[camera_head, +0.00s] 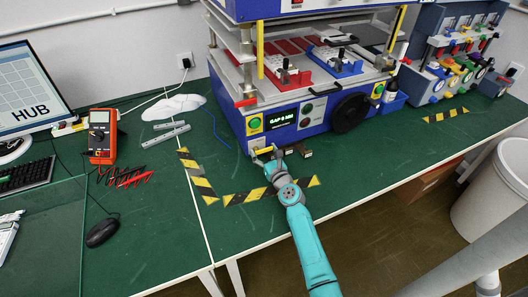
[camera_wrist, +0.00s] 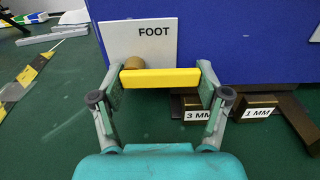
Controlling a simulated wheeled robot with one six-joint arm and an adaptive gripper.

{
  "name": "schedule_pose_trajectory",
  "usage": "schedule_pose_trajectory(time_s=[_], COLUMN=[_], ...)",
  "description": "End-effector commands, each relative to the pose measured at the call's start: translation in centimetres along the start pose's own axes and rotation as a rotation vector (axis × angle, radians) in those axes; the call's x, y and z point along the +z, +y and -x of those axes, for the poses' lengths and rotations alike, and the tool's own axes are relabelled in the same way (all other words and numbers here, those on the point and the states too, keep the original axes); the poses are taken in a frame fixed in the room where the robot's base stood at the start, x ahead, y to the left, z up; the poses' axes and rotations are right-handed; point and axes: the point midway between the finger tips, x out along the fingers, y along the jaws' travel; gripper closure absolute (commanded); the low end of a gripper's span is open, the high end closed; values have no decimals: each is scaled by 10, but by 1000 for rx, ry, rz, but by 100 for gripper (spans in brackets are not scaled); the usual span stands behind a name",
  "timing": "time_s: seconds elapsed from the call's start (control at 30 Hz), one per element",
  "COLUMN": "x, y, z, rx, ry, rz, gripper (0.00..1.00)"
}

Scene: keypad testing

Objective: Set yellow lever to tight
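The yellow lever (camera_wrist: 160,78) is a bar lying level in front of a brass-coloured shaft (camera_wrist: 162,62) on a white plate marked FOOT (camera_wrist: 152,32). In the head view the lever (camera_head: 264,151) shows small at the lower front corner of the blue press. My gripper (camera_wrist: 160,76) spans the bar lengthwise, with one fingertip at each end; both fingertips look to be touching it. In the head view my gripper (camera_head: 266,155) is low, close to the table. No mark reading "tight" is legible.
Metal blocks labelled 3 MM (camera_wrist: 190,110) and 1 MM (camera_wrist: 258,108) lie right of the lever. The blue press (camera_head: 300,130) stands behind, with a black handwheel (camera_head: 350,113). Striped tape (camera_head: 250,196) marks the green table in front. The red multimeter (camera_head: 102,135) is far left.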

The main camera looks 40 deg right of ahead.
Motion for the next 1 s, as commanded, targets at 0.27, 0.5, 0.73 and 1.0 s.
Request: schedule_pose_trajectory(time_s=[0.27,0.5,0.73,1.0], x=[1,3,9,15], y=[-1,-1,-1,0], z=[0,0,0,0], rx=[-1,-2,-3,-3], ry=[-1,-1,-2,-2], rz=[11,101,281,536], gripper=[60,60,60,60])
